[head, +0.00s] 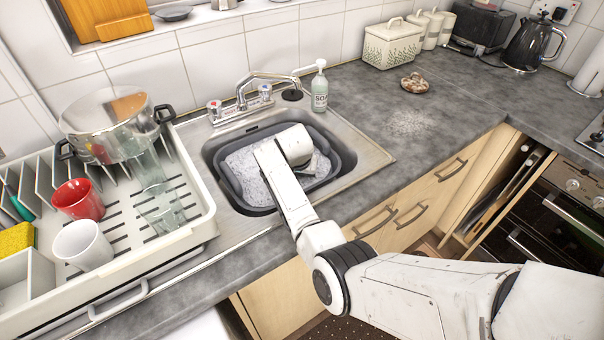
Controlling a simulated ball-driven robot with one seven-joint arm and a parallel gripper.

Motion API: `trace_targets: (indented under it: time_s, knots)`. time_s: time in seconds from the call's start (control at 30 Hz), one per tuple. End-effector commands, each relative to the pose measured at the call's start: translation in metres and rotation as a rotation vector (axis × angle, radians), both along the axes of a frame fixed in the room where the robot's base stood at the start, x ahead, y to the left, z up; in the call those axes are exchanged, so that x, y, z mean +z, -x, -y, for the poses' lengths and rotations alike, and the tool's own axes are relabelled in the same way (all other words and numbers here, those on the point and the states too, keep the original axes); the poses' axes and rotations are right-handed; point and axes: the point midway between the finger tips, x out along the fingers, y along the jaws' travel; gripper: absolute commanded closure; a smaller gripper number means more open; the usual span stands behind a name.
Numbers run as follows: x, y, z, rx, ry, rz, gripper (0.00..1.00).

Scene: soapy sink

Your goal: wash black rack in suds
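The sink holds a dark grey basin (347,160) filled with white suds (247,178). My arm reaches over the front edge of the sink, and its white wrist (294,146) is low over the suds. My gripper's fingers are hidden behind the wrist or in the foam, so I cannot see whether they are open or hold anything. A small dark grey shape (309,166) shows just below the wrist. I cannot tell if it is part of my gripper or of the black rack. No black rack can be clearly made out.
Left of the sink, a white dish rack (190,236) holds a steel pot (106,122), a red mug (78,199), a white mug (82,245) and glasses. A tap (262,85) and a soap bottle (319,88) stand behind the sink.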

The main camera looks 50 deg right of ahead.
Motion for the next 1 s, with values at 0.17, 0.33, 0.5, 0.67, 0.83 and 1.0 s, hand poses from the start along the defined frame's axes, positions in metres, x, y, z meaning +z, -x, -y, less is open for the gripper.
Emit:
trace_targets:
  time_s: [0.17,0.33,0.5,0.67,0.83,1.0]
  knots:
    - [0.000,0.004,0.014,-0.002,0.000,0.001,1.00]
    - [0.000,0.008,0.027,-0.001,0.000,0.000,1.00]
    - [0.000,0.008,0.028,0.001,0.000,0.000,1.00]
    - [0.001,0.005,0.019,0.001,0.000,0.000,1.00]
    - [0.001,0.001,0.005,0.002,0.000,0.000,1.00]
    - [0.001,-0.001,-0.004,0.001,0.000,0.000,1.00]
